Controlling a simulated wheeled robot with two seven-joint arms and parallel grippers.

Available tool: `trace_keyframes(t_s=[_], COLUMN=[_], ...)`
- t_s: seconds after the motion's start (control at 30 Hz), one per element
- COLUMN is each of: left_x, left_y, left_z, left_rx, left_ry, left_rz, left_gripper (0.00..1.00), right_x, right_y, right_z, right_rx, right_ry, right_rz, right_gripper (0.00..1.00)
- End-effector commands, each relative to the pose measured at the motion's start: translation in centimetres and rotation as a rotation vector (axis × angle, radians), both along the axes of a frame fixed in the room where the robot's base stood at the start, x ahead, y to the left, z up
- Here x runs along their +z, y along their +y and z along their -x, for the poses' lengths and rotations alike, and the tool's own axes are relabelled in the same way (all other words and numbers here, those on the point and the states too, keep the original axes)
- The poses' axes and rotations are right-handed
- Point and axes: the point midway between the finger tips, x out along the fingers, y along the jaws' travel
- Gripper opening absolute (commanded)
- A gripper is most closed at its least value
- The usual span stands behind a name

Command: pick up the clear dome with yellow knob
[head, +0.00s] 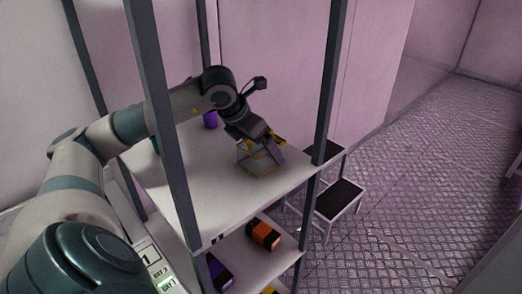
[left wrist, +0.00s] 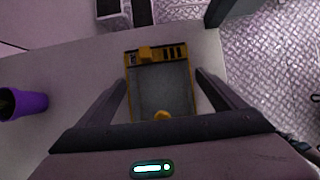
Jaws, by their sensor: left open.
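A clear, box-like piece with yellow edges (head: 252,165) stands on the upper shelf under my left gripper (head: 268,150). In the left wrist view it shows as a grey see-through panel (left wrist: 160,85) in a yellow frame, with a yellow knob (left wrist: 162,115) near its lower edge. I cannot make out a rounded dome shape. My left gripper (left wrist: 161,80) is open, its two fingers apart on either side of the piece. In the head view the gripper hides part of its top. My right gripper is not in view.
The white upper shelf (head: 195,190) sits between dark posts (head: 165,130). A purple cup (head: 210,119) stands at its back; it also shows in the left wrist view (left wrist: 22,104). An orange and black item (head: 263,233) lies on the shelf below. A step stool (head: 338,200) stands beyond.

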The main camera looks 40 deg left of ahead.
Motion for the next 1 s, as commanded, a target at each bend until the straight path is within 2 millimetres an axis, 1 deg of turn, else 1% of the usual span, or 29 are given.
trace_keyframes(t_s=[0.07, 0.17, 0.2, 0.27, 0.67, 0.83, 1.0], left_x=[0.0, 0.0, 0.0, 0.0, 0.3, 1.1, 2.7], left_y=[0.0, 0.0, 0.0, 0.0, 0.0, 0.0, 0.0], left_z=[0.0, 0.0, 0.0, 0.0, 0.0, -0.1, -0.1], left_rx=[0.0, 0.0, 0.0, 0.0, 0.0, 0.0, 0.0], left_ry=[0.0, 0.0, 0.0, 0.0, -0.002, -0.003, -0.005], left_rz=[0.0, 0.0, 0.0, 0.0, 0.0, 0.0, 0.0], left_gripper=[0.9, 0.68, 0.59, 0.44, 0.44, 0.44, 0.44], right_x=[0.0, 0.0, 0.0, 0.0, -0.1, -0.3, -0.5], right_y=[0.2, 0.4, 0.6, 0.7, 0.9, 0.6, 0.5], right_z=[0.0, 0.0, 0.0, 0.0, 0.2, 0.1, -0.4], right_rx=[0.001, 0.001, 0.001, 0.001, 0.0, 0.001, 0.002], right_ry=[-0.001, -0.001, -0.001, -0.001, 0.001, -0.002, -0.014], right_rz=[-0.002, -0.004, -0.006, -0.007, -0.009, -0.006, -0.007], right_gripper=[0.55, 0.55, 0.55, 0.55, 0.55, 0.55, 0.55])
